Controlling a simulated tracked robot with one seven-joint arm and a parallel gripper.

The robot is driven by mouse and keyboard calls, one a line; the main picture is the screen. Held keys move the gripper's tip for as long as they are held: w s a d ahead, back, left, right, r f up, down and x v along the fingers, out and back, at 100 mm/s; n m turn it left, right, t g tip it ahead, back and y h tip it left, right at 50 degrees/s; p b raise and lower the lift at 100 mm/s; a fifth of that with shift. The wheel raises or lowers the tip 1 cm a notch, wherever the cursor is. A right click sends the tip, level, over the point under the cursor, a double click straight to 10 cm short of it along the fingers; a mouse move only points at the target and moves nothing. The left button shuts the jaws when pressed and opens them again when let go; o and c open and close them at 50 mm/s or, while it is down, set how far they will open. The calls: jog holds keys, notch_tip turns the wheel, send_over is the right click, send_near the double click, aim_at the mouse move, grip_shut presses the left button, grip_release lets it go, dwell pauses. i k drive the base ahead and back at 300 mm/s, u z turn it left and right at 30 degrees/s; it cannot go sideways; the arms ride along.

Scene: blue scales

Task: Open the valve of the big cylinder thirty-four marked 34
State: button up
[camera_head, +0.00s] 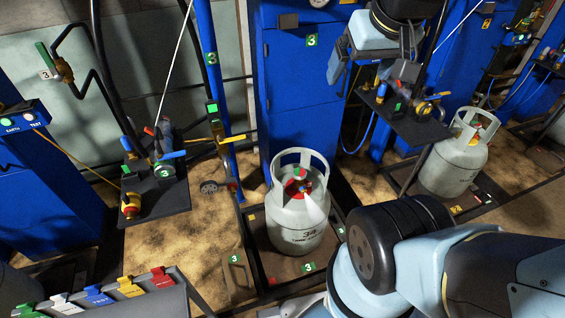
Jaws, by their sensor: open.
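The big cylinder (290,222) is white-grey and marked 34. It stands upright in the middle of the camera_head view, inside a low dark frame. Its valve (297,187), with red and green parts, sits at the top inside the round collar (302,156). My gripper (370,66) is at the top, above and to the right of the cylinder, well apart from the valve. It is open, and I see nothing held in it. Part of the far finger area is cluttered by the fittings behind it.
A dark shelf with fittings (150,200) stands at the left; another shelf (415,130) is at the right, below my gripper. A second white cylinder (456,160) stands at the right. Blue cabinets (300,95) stand behind. Coloured tags (98,297) sit at the lower left.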

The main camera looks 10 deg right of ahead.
aim_at(298, 173)
jog(key=k, duration=1.6)
jog(key=z, duration=0.5)
jog(key=i, duration=1.45)
jog(key=u, duration=0.2)
